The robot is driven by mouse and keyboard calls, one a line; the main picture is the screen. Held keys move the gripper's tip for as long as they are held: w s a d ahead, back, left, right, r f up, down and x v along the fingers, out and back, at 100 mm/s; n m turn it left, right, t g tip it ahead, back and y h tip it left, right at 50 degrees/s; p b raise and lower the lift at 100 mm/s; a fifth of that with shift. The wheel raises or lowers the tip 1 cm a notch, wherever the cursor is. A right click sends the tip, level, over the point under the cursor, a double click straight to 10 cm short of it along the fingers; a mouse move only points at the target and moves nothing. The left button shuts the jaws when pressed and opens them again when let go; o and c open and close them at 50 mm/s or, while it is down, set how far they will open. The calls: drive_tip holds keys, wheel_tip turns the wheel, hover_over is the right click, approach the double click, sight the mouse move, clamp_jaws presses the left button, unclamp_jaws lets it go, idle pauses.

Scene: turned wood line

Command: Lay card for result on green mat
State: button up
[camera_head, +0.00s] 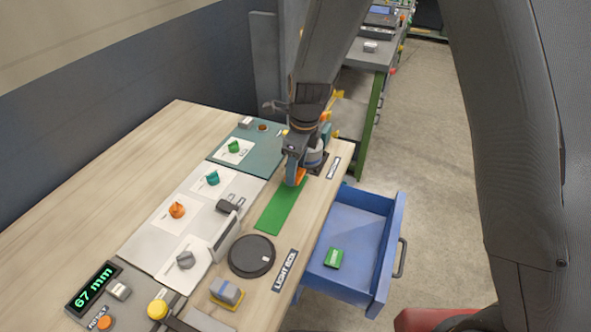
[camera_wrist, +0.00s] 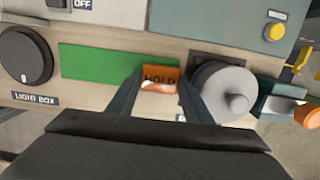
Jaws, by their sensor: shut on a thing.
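The green mat (camera_head: 280,207) is a long strip on the wooden bench, and it also shows in the wrist view (camera_wrist: 98,62). My gripper (camera_head: 297,176) is at the mat's far end in the head view. It is shut on an orange card marked HOLD (camera_wrist: 160,76), which shows between the fingers in the wrist view. The card overlaps the mat's right end in that view; whether it touches the mat I cannot tell. Another card, green (camera_head: 333,258), lies in the open blue drawer (camera_head: 396,222).
A black round knob (camera_head: 251,256) by the LIGHT BOX label stands at the mat's near end. A grey round part (camera_wrist: 222,92) is close right of my gripper in the wrist view. A display (camera_head: 93,289) reads 67 mm. Several coloured knobs stand on plates at left.

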sight(301, 175)
drive_tip(key=shift+f, duration=0.7)
drive_tip(key=shift+f, duration=0.1)
drive_tip(key=o, duration=0.7)
drive_tip(key=shift+o, duration=0.2)
wheel_tip(301, 175, up, 12)
drive_tip(key=d+b, duration=0.1)
drive_tip(key=b, duration=0.2)
drive_tip(key=shift+s+d, duration=0.2)
drive_tip(key=shift+s, duration=0.1)
drive_tip(key=s+d+f+n, duration=0.1)
drive_tip(key=s+d+n, duration=0.6)
drive_tip(key=d+n, duration=0.4)
drive_tip(key=s+d+n+t+h, duration=0.1)
drive_tip(key=s+d+n, duration=0.6)
drive_tip(key=d+n, duration=0.3)
drive_tip(key=shift+d+f+n, duration=0.35)
drive_tip(key=shift+d+n, duration=0.05)
drive_tip(key=shift+d, duration=0.15)
